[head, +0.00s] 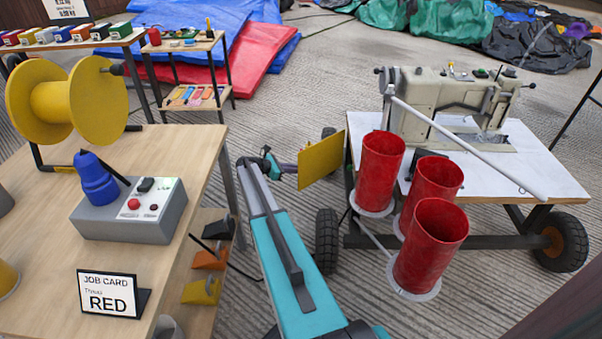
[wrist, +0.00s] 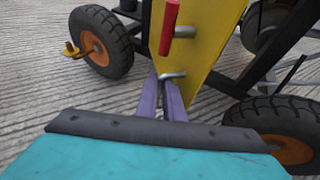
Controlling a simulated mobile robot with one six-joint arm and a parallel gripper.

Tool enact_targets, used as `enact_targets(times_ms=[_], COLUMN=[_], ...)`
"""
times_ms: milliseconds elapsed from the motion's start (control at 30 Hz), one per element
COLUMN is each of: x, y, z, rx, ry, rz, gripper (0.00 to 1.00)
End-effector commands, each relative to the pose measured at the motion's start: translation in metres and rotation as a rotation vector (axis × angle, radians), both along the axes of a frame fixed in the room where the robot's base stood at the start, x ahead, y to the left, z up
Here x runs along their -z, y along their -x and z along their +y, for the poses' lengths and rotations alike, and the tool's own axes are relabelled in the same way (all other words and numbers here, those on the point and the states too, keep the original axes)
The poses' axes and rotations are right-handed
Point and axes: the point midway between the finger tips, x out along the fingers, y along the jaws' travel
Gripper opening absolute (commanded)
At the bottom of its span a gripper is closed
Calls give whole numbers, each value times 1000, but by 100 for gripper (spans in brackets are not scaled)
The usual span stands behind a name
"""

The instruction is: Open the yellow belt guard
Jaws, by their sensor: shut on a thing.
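The yellow belt guard (head: 320,160) is a flat panel beside the left end of the wheeled sewing table. It also fills the upper middle of the wrist view (wrist: 207,42). A short grey metal handle (wrist: 173,75) sticks out near the panel's lower part, and a red grip (wrist: 168,25) stands above it. My gripper (head: 292,169) reaches the panel's left edge in the head view. In the wrist view its purple fingers (wrist: 170,84) are shut on the grey handle. The fingertips' exact contact is partly hidden. What lies behind the guard is hidden.
The white-topped sewing table (head: 545,180) carries a sewing machine (head: 440,100). Red cylinders (head: 382,160) stand at its front edge, close right of my arm. A wooden bench (head: 190,165) is on the left. Black wheels (head: 326,240) flank the guard.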

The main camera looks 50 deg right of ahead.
Motion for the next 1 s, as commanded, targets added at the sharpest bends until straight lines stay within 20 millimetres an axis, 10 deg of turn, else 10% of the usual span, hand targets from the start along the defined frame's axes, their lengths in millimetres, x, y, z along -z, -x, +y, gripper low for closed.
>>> enact_targets(times_ms=[467, 567, 1000], x=[-13, -13, -13], y=[-20, -21, -21], z=[13, 15, 16], rx=[-29, -31, -30], ry=[18, 18, 18], rz=[4, 4, 5], gripper=[0, 24, 26])
